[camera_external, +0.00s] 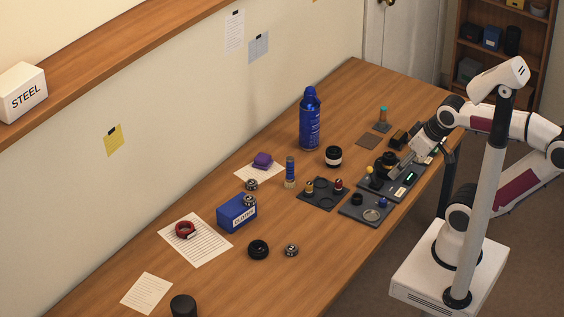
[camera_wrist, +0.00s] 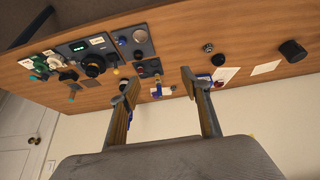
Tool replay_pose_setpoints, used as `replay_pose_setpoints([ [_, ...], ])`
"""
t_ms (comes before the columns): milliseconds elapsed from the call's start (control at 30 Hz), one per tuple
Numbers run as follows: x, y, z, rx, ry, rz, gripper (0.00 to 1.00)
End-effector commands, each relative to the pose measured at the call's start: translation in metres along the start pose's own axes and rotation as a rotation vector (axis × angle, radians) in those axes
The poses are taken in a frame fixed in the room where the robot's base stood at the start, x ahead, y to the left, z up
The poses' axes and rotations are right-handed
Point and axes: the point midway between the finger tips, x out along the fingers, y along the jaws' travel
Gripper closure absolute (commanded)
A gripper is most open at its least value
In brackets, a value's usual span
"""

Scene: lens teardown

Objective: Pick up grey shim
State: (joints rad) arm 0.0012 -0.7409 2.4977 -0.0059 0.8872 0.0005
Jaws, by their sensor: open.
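I cannot single out the grey shim with certainty. A flat, pale grey round piece (camera_external: 372,215) lies on the dark tray (camera_external: 352,209) near the table's front edge; it may be the shim. It also shows in the wrist view (camera_wrist: 139,36). My gripper (camera_external: 398,168) is over the right-hand end of the table, close to the black lens-like part (camera_external: 386,160), and it hides some of what lies behind it. In the wrist view my gripper (camera_wrist: 158,79) has its two fingers wide apart with nothing held between them.
A tall blue spray can (camera_external: 310,122) stands behind the trays. A second dark tray (camera_external: 318,201) holds small parts. A blue box (camera_external: 237,213), papers (camera_external: 197,238) and black round parts (camera_external: 258,250) lie farther left. Bare wood lies along the front left.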

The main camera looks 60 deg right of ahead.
Motion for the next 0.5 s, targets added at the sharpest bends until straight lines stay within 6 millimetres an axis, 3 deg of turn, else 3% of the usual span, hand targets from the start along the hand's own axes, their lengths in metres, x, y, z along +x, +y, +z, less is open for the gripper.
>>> replay_pose_setpoints([
  [267, 0.016, 0.014, -0.036, -0.022, 0.048, 0.047, 0.53],
  [500, 0.041, 0.031, -0.088, -0.07, 0.124, 0.101, 0.53],
])
